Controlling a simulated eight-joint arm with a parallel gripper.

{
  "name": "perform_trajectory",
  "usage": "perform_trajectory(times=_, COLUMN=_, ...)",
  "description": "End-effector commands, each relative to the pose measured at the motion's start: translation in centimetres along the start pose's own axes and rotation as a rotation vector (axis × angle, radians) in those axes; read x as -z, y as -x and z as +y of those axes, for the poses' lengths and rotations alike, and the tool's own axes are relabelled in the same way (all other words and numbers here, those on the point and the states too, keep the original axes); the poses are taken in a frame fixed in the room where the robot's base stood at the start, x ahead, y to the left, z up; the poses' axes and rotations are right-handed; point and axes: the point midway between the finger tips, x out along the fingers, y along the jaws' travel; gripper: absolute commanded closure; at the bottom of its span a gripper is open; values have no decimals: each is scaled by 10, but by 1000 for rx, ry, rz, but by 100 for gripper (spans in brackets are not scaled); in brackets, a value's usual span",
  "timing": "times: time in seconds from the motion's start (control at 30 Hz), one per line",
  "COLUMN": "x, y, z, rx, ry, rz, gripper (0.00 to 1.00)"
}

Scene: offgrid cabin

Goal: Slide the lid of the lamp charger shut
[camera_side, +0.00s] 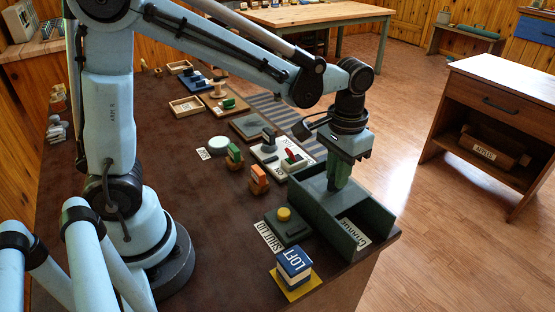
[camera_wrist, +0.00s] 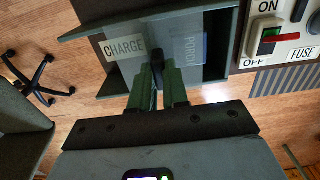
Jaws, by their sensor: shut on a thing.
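The lamp charger is a dark green-grey long box (camera_side: 323,226) at the table's right front edge, with raised side walls. A white CHARGE label (camera_side: 355,234) lies toward its near end; it also shows in the wrist view (camera_wrist: 125,46). My gripper (camera_side: 340,184) reaches down between the walls, around the box's middle. In the wrist view my gripper (camera_wrist: 158,82) is shut on a dark upright handle (camera_wrist: 157,64). A grey-blue panel with a second, blurred label (camera_wrist: 187,48) is beside the handle. Which surface is the lid is hard to tell, and the fingers hide part of it.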

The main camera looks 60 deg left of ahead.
Motion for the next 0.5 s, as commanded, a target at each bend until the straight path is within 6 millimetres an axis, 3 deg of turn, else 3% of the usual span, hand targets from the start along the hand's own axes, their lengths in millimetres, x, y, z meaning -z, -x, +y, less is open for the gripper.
perform_trajectory(times=0.5, x=1, y=0, z=-18, rx=0, ry=1, rz=1, gripper=100)
